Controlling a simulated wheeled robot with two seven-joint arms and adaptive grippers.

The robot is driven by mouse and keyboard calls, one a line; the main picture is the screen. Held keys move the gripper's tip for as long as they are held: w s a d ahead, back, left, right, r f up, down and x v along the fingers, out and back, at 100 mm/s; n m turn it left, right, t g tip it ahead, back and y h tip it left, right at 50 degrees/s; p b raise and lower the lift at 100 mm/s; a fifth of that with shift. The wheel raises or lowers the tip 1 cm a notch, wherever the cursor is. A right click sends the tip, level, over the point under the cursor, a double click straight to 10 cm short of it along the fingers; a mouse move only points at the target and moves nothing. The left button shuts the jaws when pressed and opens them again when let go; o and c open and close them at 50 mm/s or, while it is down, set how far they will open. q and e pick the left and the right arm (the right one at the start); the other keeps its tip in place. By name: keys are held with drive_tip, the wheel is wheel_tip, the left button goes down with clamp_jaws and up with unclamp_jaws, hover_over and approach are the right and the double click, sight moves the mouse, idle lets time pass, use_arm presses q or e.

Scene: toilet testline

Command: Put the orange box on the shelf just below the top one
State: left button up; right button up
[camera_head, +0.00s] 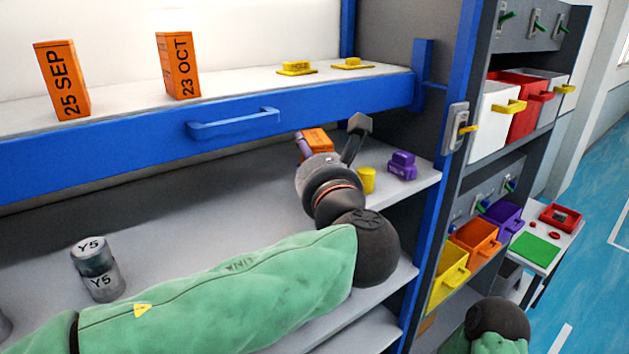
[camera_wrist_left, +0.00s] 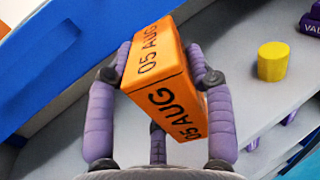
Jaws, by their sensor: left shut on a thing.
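My left gripper (camera_head: 318,146) is shut on an orange box (camera_head: 316,138) beneath the blue-fronted upper shelf (camera_head: 110,152). In the left wrist view the box (camera_wrist_left: 158,62) reads "05 AUG" and is tilted between purple fingers (camera_wrist_left: 160,75). It is over the grey shelf (camera_head: 190,195) just below the blue-fronted one. I cannot tell how far the box is from that surface. My arm and gripper hide part of the box in the head view. My right gripper is out of view.
Two orange boxes, "25 SEP" (camera_head: 62,80) and "23 OCT" (camera_head: 178,66), stand on the upper shelf with yellow pieces (camera_head: 297,68). The lower shelf holds a yellow cylinder (camera_head: 367,180), a purple object (camera_head: 402,166) and grey Y5 cans (camera_head: 97,268). Its middle left is clear.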

use_arm(q)
drive_tip(key=shift+w+d+f, duration=0.15)
drive_tip(key=shift+w+f, duration=0.2)
drive_tip(key=shift+f, duration=0.1)
drive_tip(key=f, duration=0.2)
drive_tip(key=w+f, duration=0.1)
drive_tip(key=f, duration=0.1)
drive_tip(key=shift+w+d+f, duration=0.15)
drive_tip(key=shift+d, duration=0.05)
drive_tip(key=shift+f, duration=0.1)
drive_tip(key=shift+f+b, duration=0.15)
drive_tip(key=shift+b, duration=0.15)
drive_tip(key=o, duration=1.3)
drive_tip(key=shift+c, duration=0.2)
